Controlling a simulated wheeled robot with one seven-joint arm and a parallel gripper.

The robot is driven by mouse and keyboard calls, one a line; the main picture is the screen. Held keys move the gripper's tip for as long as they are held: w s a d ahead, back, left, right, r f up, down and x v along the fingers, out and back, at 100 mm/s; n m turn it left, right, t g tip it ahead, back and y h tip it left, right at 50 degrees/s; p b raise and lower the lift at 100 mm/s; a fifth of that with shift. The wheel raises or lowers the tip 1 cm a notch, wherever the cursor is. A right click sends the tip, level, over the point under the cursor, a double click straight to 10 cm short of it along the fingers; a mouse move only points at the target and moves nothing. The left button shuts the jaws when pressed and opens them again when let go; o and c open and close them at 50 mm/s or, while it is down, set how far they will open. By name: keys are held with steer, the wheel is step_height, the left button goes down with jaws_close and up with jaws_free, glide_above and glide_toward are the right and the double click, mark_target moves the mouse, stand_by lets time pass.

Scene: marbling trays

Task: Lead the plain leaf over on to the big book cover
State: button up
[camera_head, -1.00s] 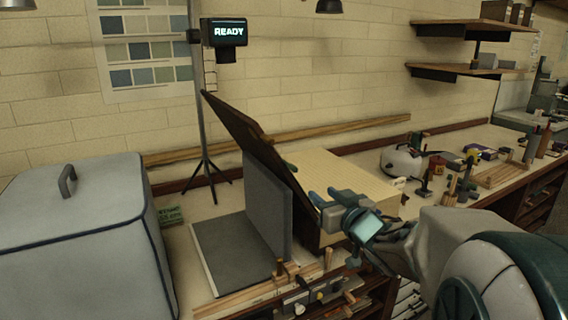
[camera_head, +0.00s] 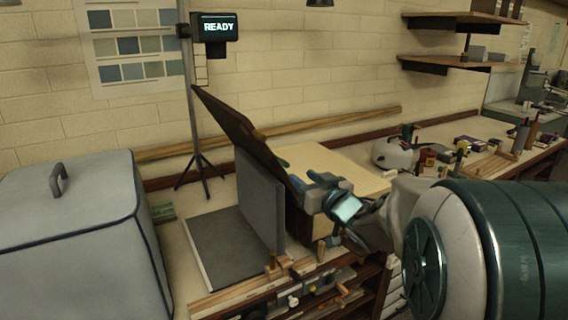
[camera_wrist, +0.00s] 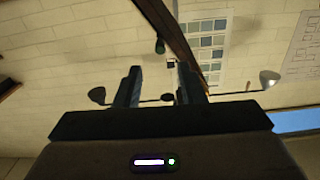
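A dark brown board (camera_head: 232,122) leans steeply up to the left in the head view, over a block with a ribbed cream top (camera_head: 340,168). It looks like a raised leaf or cover; I cannot tell which. Left of it, a grey panel (camera_head: 260,200) stands upright beside a grey panel lying flat (camera_head: 222,250). My gripper (camera_head: 306,184) is at the board's lower right side, above the block's near edge. In the wrist view my gripper (camera_wrist: 160,88) has its fingers apart. The brown board (camera_wrist: 165,25) passes close to the right finger; contact is unclear.
A large grey covered box (camera_head: 75,225) stands at the left. A tripod stand (camera_head: 190,110) carries a READY display (camera_head: 215,27) behind the board. A wooden rail (camera_head: 240,295) with small tools runs along the front. A white rounded pot (camera_head: 388,152) stands to the right.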

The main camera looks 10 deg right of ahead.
mark_target(288, 166)
steer(key=shift+p+x, duration=0.8)
steer(key=shift+x, duration=4.25)
jaws_close()
